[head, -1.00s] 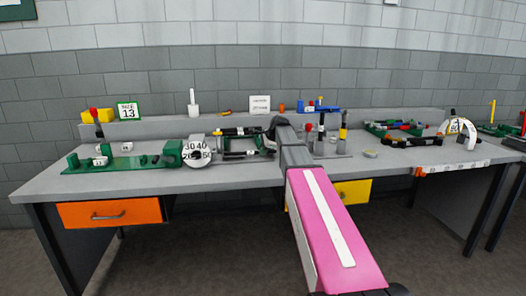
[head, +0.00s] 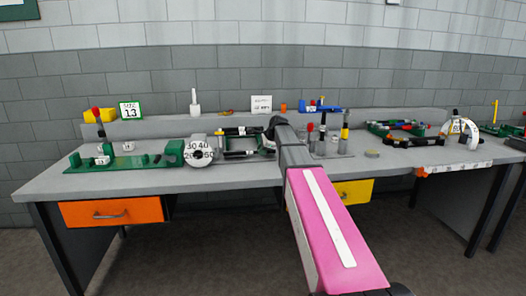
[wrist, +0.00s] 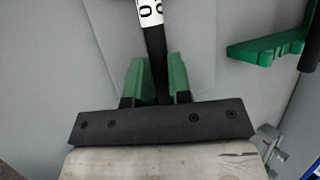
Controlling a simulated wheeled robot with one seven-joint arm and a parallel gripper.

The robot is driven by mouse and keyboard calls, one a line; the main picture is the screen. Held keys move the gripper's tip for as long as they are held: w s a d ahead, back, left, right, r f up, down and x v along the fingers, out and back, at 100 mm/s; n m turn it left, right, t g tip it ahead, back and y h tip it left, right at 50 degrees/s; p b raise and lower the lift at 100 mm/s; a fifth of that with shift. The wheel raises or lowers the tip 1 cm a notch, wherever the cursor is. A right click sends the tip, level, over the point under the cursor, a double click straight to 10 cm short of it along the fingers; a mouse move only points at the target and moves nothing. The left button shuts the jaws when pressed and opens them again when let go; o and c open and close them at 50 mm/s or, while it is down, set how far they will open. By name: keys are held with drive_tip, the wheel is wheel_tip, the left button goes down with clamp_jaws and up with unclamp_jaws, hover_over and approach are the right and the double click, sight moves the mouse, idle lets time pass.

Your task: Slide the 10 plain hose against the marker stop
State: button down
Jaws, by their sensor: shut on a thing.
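In the wrist view, my gripper (wrist: 157,72) has two green fingers closed on a black hose (wrist: 155,45). The hose runs away from the fingers and carries a white band (wrist: 149,11) with a dark 0 on it; the rest of the mark is cut off at the picture's edge. In the head view, my arm and wrist cover most of the gripper and the held hose. A rack of dark hoses (head: 238,155) with green ends stands just left of my wrist. I cannot tell which part is the marker stop.
A green fixture (head: 130,163) with a white numbered dial (head: 199,152) stands left on the grey bench (head: 230,182). Upright tools (head: 343,135) stand close right of my wrist. A green bracket (wrist: 268,46) lies right of the fingers in the wrist view. The front left bench is clear.

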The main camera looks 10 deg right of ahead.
drive_tip(key=shift+a, duration=1.35)
drive_tip(key=c, duration=1)
unclamp_jaws()
drive_tip(key=shift+o, duration=0.2)
drive_tip(key=v, duration=1)
drive_tip(key=shift+s+r, duration=0.2)
drive_tip(key=shift+r, duration=0.1)
drive_tip(key=shift+d, duration=0.25)
